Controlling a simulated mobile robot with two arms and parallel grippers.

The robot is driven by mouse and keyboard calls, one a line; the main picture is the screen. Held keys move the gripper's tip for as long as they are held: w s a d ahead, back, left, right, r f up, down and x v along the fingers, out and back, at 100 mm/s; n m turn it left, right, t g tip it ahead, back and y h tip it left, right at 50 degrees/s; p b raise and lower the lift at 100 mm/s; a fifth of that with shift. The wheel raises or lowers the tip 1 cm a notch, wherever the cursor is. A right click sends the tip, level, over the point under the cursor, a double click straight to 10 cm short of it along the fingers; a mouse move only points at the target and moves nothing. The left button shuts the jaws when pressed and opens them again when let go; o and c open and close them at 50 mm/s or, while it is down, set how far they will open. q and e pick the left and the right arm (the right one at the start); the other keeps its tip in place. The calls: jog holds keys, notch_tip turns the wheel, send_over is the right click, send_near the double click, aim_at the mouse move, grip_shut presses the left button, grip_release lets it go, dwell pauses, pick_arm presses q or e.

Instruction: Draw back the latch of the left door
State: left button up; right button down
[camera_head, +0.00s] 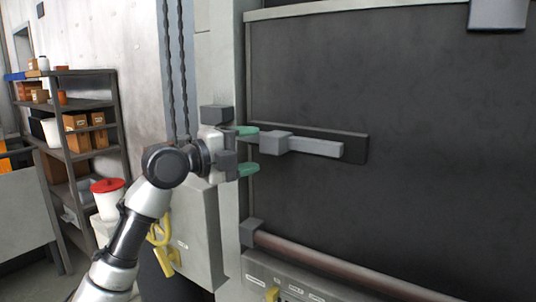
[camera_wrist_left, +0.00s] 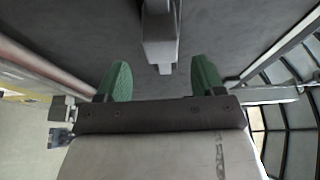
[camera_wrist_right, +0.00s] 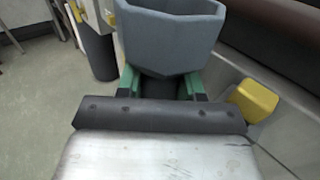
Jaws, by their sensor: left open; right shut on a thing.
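The latch (camera_head: 318,147) is a grey bar with a square block (camera_head: 277,141) near its left end, mounted on a dark plate (camera_head: 355,139) on the left door (camera_head: 420,90). My left gripper (camera_head: 247,150) is open at the door's left edge, its green fingertips just left of the block, one above and one below its level. In the left wrist view the latch (camera_wrist_left: 159,35) lies ahead, in line with the gap between the fingers (camera_wrist_left: 162,80); contact does not show. My right gripper (camera_wrist_right: 162,84) is shut on a grey-blue faceted container (camera_wrist_right: 168,38).
A brown rail (camera_head: 330,262) runs below the latch, above a ledge with small labels. A grey box (camera_head: 190,230) with yellow parts is under my left arm. Shelves (camera_head: 85,130) with boxes and a red-lidded tub (camera_head: 107,200) stand at left. The door face right of the latch is clear.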

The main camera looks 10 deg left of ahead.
jog(key=shift+f+b, duration=0.55)
jog(key=shift+f, duration=0.3)
pick_arm(q)
jog(key=v, duration=0.5)
jog(key=shift+s, duration=0.1)
